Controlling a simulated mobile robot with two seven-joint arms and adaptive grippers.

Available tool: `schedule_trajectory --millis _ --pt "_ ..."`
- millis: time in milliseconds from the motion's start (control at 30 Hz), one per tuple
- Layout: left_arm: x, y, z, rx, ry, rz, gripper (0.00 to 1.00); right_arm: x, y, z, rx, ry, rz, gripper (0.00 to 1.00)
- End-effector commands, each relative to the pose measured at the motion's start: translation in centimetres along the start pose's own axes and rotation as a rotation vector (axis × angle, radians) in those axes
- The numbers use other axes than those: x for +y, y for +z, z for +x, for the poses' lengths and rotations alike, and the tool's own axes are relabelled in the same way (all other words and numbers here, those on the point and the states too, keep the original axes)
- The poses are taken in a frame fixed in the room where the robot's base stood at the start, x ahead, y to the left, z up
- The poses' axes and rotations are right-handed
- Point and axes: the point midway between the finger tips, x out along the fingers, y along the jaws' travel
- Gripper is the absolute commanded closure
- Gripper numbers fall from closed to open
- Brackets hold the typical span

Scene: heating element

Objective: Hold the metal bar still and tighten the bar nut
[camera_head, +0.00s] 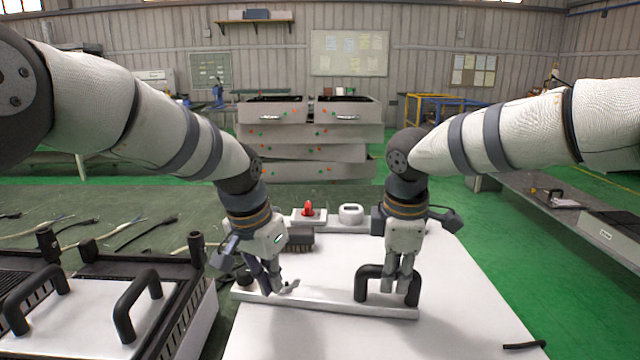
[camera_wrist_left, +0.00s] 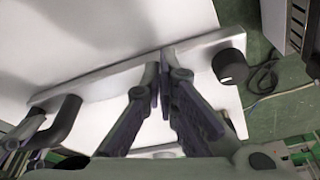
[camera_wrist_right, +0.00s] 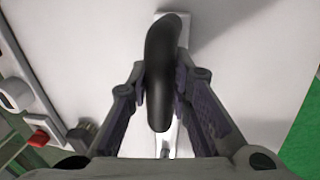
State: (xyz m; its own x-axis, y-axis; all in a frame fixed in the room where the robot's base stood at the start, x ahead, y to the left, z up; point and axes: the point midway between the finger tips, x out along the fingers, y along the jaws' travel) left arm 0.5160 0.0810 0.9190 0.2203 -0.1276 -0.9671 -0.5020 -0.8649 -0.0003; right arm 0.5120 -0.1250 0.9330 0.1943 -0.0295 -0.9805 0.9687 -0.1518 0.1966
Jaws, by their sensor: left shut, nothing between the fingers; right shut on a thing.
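The long pale metal bar (camera_head: 335,305) lies across the white panel (camera_head: 300,335). A black handle (camera_head: 371,271) stands up at its right end. A round black knob is at its other end, clear in the left wrist view (camera_wrist_left: 230,66); nothing else there looks plainly like a bar nut. My right gripper (camera_head: 401,288) is shut on the handle, with a finger on each side of it in the right wrist view (camera_wrist_right: 160,78). My left gripper (camera_head: 273,290) is shut and empty at the bar near the knob. Its fingertips meet at the bar's edge in the left wrist view (camera_wrist_left: 166,58); contact is unclear.
A red button (camera_head: 308,209) and a white ring-shaped part (camera_head: 351,213) stand behind the bar. A black-framed unit with handles (camera_head: 138,300) is at the left. Several cables (camera_head: 150,228) lie on the green bench. The panel's front right is mostly clear.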

Motion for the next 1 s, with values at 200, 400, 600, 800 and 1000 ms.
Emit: schedule_trajectory --millis 200,400,600,800,1000 --pt "-0.7 0.0 0.1 -0.003 -0.006 -0.003 1.0 0.0 0.1 0.0 -0.002 -0.001 -0.003 1.0" --pt "-0.8 0.1 0.2 -0.004 -0.007 -0.004 1.0 0.0 0.1 0.0 -0.003 -0.002 -0.003 1.0" --pt "-0.9 0.4 0.2 -0.006 -0.006 -0.004 1.0 0.0 0.2 0.0 -0.004 -0.002 -0.003 1.0" --pt "-1.0 0.6 -0.7 -0.005 -0.006 -0.003 1.0 0.0 0.2 0.1 -0.005 -0.002 -0.002 1.0" --pt "-0.9 -0.3 -3.9 -0.002 -0.004 -0.003 1.0 0.0 0.1 0.1 -0.005 -0.003 -0.003 1.0"
